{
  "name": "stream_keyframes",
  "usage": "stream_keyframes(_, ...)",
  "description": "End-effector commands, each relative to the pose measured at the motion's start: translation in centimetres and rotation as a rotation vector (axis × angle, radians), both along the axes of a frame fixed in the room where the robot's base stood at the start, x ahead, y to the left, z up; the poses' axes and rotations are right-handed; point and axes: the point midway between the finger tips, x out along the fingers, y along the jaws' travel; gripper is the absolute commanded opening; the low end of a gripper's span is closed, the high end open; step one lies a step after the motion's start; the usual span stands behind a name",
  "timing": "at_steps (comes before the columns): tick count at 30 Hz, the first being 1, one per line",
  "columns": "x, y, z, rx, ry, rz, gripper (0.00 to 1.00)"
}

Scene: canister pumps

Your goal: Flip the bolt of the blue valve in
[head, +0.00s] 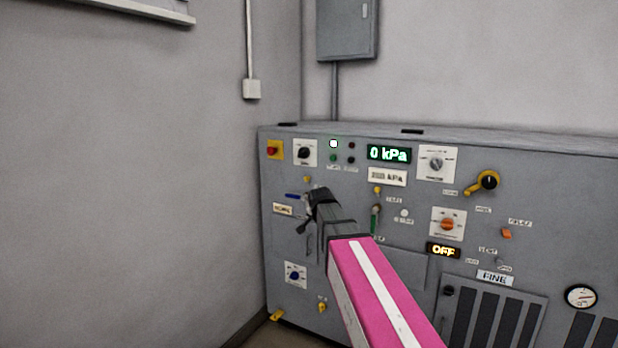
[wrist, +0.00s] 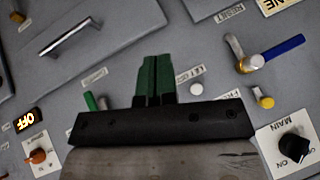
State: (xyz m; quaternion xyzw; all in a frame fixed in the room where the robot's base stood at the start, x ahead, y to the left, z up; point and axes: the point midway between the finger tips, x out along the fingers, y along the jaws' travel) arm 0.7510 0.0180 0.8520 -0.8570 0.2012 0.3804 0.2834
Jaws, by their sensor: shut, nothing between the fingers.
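The blue valve shows in the wrist view at the upper right, with a blue lever (wrist: 283,47) and a pale round hub on a brass-coloured body. In the head view its blue lever (head: 293,196) points left, and my arm hides the hub. A small yellow bolt (wrist: 264,99) sticks out beside the valve, between it and the MAIN knob. The bolt also shows in the head view (head: 307,179), just above my gripper. My gripper (wrist: 158,78) has its green fingers together, empty, in front of the panel. In the wrist picture it lies left of the bolt, apart from it.
The black MAIN knob (wrist: 294,148) is near the bolt. A green lever (wrist: 91,101) and a white button (wrist: 196,89) are near my fingers. A metal bar handle (wrist: 70,36) and an orange knob (wrist: 38,156) also stick out. The wall left of the panel is clear.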

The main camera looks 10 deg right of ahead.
Motion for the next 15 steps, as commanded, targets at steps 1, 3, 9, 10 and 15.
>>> stream_keyframes(1,1.3,0.2,2.0,0.016,-0.038,-0.023,0.0)
stream_keyframes(3,2.6,0.5,4.6,0.042,-0.089,-0.057,0.0)
stream_keyframes(9,5.5,1.2,12.0,0.127,-0.232,-0.147,0.0)
stream_keyframes(10,5.9,1.3,13.1,0.142,-0.253,-0.159,0.0)
stream_keyframes(15,7.3,1.8,18.0,0.205,-0.344,-0.211,0.0)
